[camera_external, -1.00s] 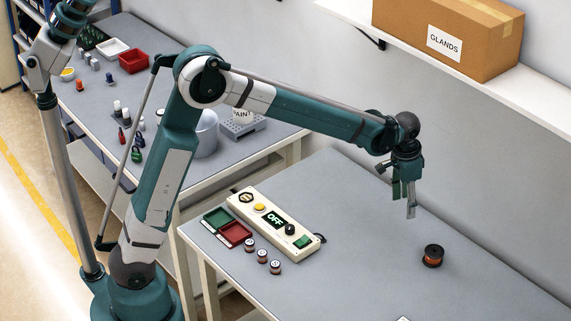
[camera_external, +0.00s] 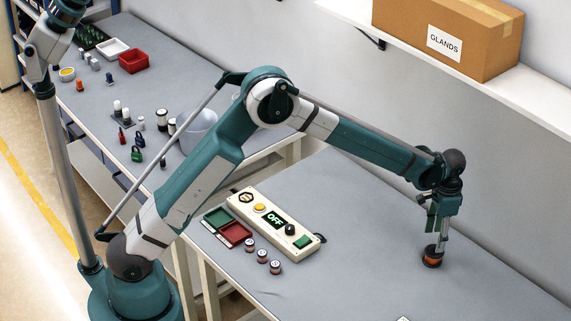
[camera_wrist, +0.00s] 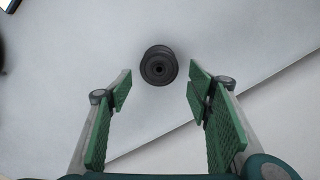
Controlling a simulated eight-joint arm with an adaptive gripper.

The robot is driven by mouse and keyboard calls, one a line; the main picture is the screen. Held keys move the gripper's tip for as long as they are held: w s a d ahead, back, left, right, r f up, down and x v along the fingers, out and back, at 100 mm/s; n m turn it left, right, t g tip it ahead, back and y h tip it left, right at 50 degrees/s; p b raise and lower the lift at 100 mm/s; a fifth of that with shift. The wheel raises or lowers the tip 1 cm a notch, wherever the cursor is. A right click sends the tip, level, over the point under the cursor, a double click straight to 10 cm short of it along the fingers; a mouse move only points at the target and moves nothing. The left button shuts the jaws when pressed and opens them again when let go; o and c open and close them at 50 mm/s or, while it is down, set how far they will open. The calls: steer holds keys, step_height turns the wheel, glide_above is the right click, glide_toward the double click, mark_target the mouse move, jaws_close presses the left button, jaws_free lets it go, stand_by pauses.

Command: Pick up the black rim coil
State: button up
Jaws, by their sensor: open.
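The black rim coil (camera_external: 432,258) is a small spool with a black rim and orange winding, upright on the right part of the near grey table. In the wrist view the coil (camera_wrist: 158,66) shows from above as a dark round rim with a centre hole. My gripper (camera_external: 438,240) is over the coil, its fingers pointing down and partly covering it. In the wrist view my gripper (camera_wrist: 158,80) is open, with green pads either side and the coil ahead between the fingertip lines. I cannot tell whether a finger touches it.
A control box (camera_external: 275,219) reading OFF stands on the same table, beside a green tray (camera_external: 218,217) and a red tray (camera_external: 235,233). Several small spools (camera_external: 262,256) stand in front. A shelf with a GLANDS box (camera_external: 450,38) hangs above. The table around the coil is clear.

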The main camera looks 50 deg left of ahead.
mark_target(434, 252)
stand_by(0.3)
steer(key=shift+f, duration=1.3)
steer(key=shift+d+f+b, duration=0.1)
steer(key=shift+f+b, duration=0.4)
steer(key=shift+f, duration=2.1)
steer(key=shift+w, duration=0.1)
steer(key=c, duration=0.8)
steer(key=shift+o, duration=0.2)
steer(key=shift+r, duration=0.15)
step_height(434, 252, up, 10)
steer(key=shift+f+p, duration=0.15)
steer(key=shift+p, duration=0.4)
